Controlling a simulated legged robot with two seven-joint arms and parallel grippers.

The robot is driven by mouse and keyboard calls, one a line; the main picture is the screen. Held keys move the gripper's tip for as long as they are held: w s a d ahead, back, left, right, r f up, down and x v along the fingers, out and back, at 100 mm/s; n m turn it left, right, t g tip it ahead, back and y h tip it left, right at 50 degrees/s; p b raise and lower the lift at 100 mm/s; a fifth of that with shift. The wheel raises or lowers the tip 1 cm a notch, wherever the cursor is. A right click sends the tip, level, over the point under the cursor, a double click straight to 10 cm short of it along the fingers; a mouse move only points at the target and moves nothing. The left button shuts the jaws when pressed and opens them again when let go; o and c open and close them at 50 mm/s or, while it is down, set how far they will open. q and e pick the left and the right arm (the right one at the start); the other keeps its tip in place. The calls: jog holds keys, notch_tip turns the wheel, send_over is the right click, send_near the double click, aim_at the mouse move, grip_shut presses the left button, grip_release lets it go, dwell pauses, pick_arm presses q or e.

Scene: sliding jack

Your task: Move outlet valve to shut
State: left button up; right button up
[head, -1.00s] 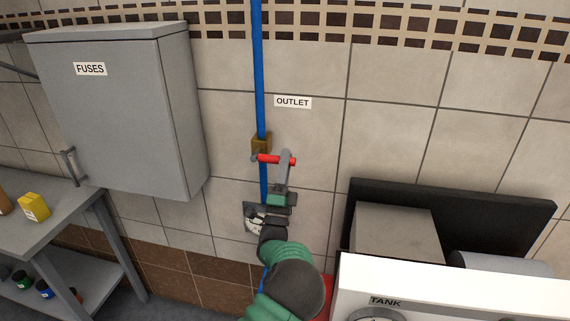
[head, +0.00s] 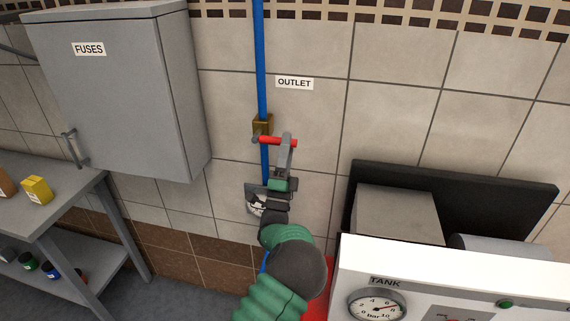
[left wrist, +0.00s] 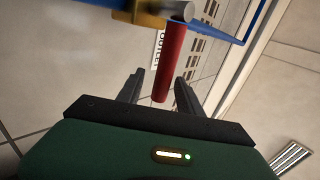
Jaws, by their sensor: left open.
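The outlet valve has a brass body (head: 262,126) on a vertical blue pipe (head: 260,60), under the OUTLET label (head: 294,83). Its red lever (head: 276,141) points right, across the pipe, in the head view. My left gripper (head: 287,141) is open at the lever's right end. In the left wrist view the red lever (left wrist: 171,62) reaches from the brass body (left wrist: 140,12) to between the two open fingers of my left gripper (left wrist: 157,78). Whether a finger touches it I cannot tell. My right gripper is out of view.
A grey FUSES cabinet (head: 110,105) hangs left of the pipe. A white TANK panel with a gauge (head: 377,307) stands at lower right, before a grey box (head: 398,217). A grey shelf table (head: 60,203) is at left. The tiled wall right of the valve is clear.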

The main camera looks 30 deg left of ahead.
pick_arm(q)
jog(key=b+v, duration=0.3)
jog(key=v, duration=1.3)
jog(key=shift+f, duration=0.2)
jog(key=w+a+f+n+g+y+p, duration=0.25)
jog(key=a+f+n+g, duration=0.35)
jog(key=n+g, duration=0.5)
jog(key=s+d+f+n+g+h+p, duration=0.1)
jog(key=s+d+f+n+g+h, duration=0.25)
jog(key=d+f, duration=0.25)
jog(key=s+d+g+h+p, duration=0.1)
jog(key=s+d+g, duration=0.3)
jog(key=s, duration=0.7)
jog(key=s+d+n+g+h+p, duration=0.1)
jog(key=s+d+g+h, duration=0.3)
jog(key=s, duration=0.7)
jog(key=shift+d+f+g, duration=0.2)
jog(key=shift+d+g, duration=0.45)
jog(key=shift+d, duration=0.1)
